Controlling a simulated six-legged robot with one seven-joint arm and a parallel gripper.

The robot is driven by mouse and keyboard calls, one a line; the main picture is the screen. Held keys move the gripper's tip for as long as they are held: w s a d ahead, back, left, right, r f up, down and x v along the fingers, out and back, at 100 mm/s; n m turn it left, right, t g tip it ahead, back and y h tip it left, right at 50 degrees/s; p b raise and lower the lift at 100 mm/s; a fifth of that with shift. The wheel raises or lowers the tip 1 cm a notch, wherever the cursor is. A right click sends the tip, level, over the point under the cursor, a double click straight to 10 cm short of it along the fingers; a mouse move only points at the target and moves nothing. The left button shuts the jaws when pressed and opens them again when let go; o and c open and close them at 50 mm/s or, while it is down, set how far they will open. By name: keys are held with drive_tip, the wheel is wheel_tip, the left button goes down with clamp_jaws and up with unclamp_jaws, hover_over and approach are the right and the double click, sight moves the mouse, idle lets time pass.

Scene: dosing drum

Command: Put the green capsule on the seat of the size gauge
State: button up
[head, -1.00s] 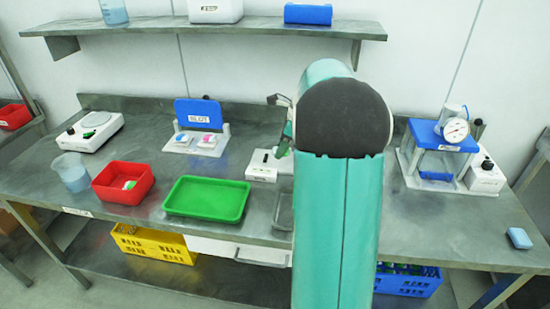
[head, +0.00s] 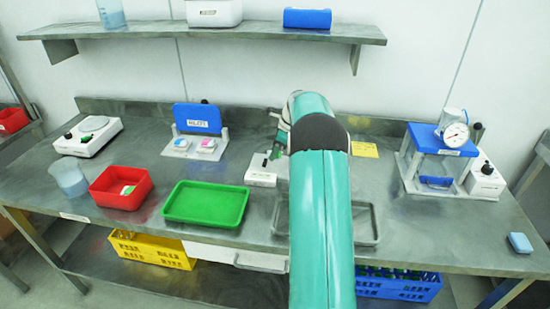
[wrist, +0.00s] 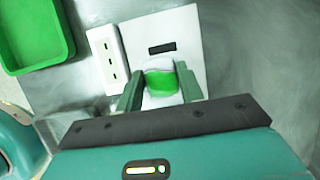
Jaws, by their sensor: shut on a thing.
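In the wrist view, my gripper (wrist: 160,88) is shut on the green capsule (wrist: 160,83), with one finger on each side of it. A whitish part shows just above the green, and I cannot tell whether it belongs to the capsule. Behind the capsule is a white plate with a dark slot (wrist: 185,30), which seems to be part of the size gauge. I cannot tell whether the capsule touches it. In the head view, a white block (head: 262,172) stands beside my gripper (head: 277,142), which is partly hidden by my arm. The capsule is not clear there.
A green tray (head: 205,203) and a red bin (head: 121,187) lie to the left. A blue-backed stand (head: 197,119) with small coloured pieces is behind. A grey tray (head: 368,226) lies partly under my arm. A blue-topped press (head: 440,140) stands at right.

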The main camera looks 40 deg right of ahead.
drive_tip(key=shift+w+d+f, duration=0.1)
drive_tip(key=shift+d+f, duration=0.05)
drive_tip(key=shift+f, duration=0.8)
drive_tip(key=shift+w+d+f, duration=0.1)
drive_tip(key=shift+f, duration=0.8)
drive_tip(key=shift+f, duration=0.1)
drive_tip(key=o, duration=1)
drive_tip(key=shift+f, duration=0.1)
drive_tip(key=v, duration=1.2)
